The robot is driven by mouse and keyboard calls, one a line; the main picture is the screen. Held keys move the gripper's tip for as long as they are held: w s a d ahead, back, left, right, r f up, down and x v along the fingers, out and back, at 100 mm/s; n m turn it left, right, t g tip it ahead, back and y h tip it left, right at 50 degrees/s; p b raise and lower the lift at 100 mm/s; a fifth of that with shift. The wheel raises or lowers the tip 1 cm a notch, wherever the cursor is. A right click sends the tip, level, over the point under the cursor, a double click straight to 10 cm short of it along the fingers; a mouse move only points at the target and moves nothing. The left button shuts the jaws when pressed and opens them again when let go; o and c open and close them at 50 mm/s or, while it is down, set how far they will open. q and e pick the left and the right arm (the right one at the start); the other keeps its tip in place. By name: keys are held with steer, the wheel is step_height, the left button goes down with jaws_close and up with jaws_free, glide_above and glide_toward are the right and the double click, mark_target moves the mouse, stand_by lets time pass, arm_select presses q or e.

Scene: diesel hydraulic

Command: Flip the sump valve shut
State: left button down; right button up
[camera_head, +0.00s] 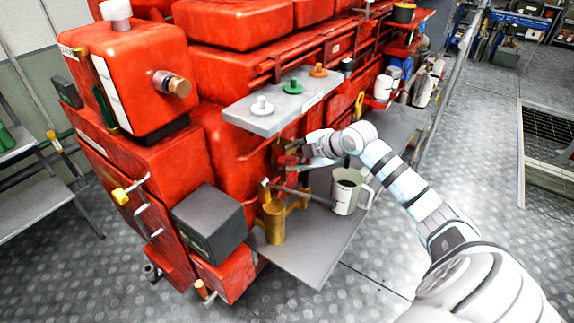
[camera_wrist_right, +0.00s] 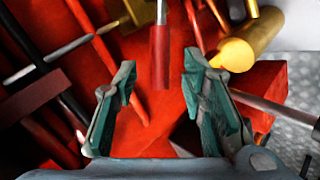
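My right gripper (camera_head: 298,152) is at the side of the red engine, below the grey shelf. In the right wrist view its two teal-padded fingers (camera_wrist_right: 159,70) are spread apart. A red-sleeved lever (camera_wrist_right: 160,55) with a thin metal stem points in between the fingers, with clear space on both sides; it looks like the sump valve's handle. I cannot tell its depth from the fingertips. The valve's body is not clearly visible, and in the head view the gripper covers much of this spot. My left gripper is not in view.
A brass cylinder fitting (camera_head: 275,220) stands just below the gripper, also at the upper right of the wrist view (camera_wrist_right: 237,55). A white mug (camera_head: 345,192) stands on the lower grey ledge (camera_head: 310,250). The grey shelf (camera_head: 268,122) with coloured knobs overhangs. Floor at right is clear.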

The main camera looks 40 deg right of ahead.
mark_target(289, 158)
steer(key=x, duration=0.4)
steer(key=shift+w+f, duration=0.2)
steer(key=shift+c, duration=0.6)
jaws_close()
